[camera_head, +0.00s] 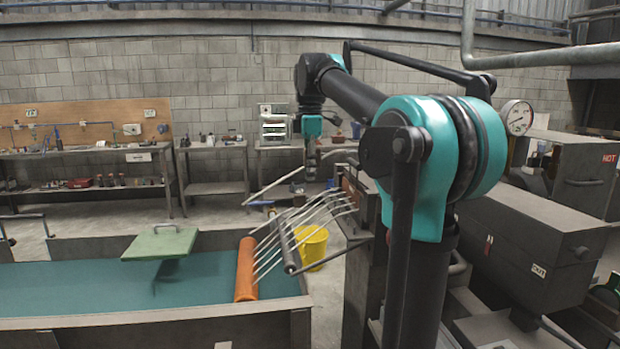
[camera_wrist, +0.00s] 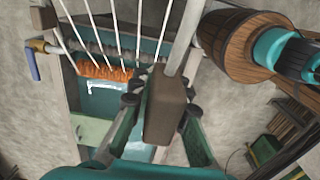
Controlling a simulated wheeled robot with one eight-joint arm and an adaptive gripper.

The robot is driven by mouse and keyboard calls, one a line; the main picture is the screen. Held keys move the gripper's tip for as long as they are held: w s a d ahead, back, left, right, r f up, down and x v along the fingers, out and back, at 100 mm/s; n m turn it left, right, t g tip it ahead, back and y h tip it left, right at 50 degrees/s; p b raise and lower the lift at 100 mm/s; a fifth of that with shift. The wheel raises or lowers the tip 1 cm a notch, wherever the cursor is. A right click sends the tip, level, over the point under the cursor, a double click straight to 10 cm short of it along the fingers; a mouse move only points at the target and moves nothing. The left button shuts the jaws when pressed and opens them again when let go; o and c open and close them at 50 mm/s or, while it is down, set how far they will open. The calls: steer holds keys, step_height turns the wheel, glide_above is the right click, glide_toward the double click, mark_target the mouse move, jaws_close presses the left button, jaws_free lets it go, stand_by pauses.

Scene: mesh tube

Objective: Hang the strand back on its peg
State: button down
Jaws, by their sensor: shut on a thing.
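My gripper (camera_head: 311,163) hangs in the middle of the head view, above and behind the row of strands. In the wrist view its green fingers (camera_wrist: 160,110) are closed on a brown block. A pale strand (camera_wrist: 181,38) runs up from behind this block. In the head view a pale strand (camera_head: 272,187) slants down to the left from near my gripper, apart from the others. Several other pale strands (camera_head: 318,222) fan from an orange roller (camera_head: 246,270) across a dark bar (camera_head: 286,245) to a brown board (camera_head: 353,190). I cannot make out an empty peg.
A tank of green-blue liquid (camera_head: 60,290) with a green plate (camera_head: 160,243) lies at left. A yellow bucket (camera_head: 312,248) stands behind the strands. A wooden barrel-like part (camera_wrist: 235,45) is close at the right of the wrist view, and a blue-handled valve (camera_wrist: 29,63) at its left.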

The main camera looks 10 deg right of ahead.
steer(key=shift+r, duration=1.2)
steer(key=shift+f, duration=0.1)
